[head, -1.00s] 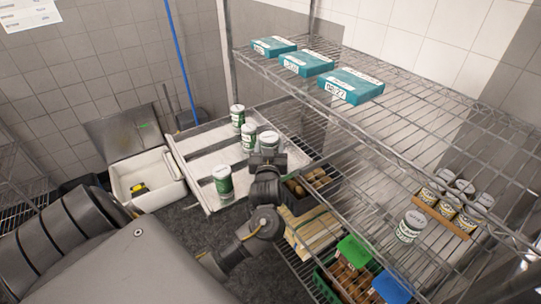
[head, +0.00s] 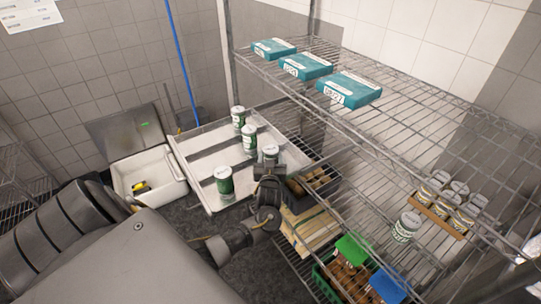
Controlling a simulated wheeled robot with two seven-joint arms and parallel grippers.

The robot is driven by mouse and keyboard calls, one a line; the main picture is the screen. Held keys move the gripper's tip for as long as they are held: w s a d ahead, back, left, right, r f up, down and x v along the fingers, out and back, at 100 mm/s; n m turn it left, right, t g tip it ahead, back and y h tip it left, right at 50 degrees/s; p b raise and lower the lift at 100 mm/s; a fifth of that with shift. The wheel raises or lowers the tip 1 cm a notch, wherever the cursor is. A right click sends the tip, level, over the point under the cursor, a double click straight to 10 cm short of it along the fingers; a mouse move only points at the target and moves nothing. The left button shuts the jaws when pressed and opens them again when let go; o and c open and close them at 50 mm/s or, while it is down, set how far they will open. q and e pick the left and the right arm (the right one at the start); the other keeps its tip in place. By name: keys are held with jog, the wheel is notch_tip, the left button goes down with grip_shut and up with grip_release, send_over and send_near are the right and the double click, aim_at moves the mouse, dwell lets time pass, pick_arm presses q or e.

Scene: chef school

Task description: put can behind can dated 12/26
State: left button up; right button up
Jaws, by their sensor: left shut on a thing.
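My left gripper (head: 269,165) is shut on a white-and-green can (head: 270,151) at the right side of a pale metal tray or cart top (head: 206,142). The gripper hides the can's lower part, and I cannot tell whether it touches the tray. Two similar cans stand upright on the tray further back, one at the far edge (head: 238,117) and one nearer (head: 249,139). Another green can (head: 225,182) stands at the tray's near side, left of the gripper. The dates on the cans are too small to read. My right gripper is not in view.
A wire shelf rack (head: 370,150) stands close on the right, with teal boxes (head: 348,90) on top. A lone can (head: 406,226) and a cardboard tray of cans (head: 440,214) sit lower. A dark crate (head: 313,181) is beside my gripper. A white cooler (head: 148,180) is open at left.

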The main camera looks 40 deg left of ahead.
pick_arm(q)
jog(key=shift+f, duration=0.15)
jog(key=o, duration=1.2)
jog(key=shift+r, duration=0.25)
jog(key=shift+b+v, duration=1.45)
jog(key=shift+v, duration=4.55)
jog(key=shift+f, duration=0.1)
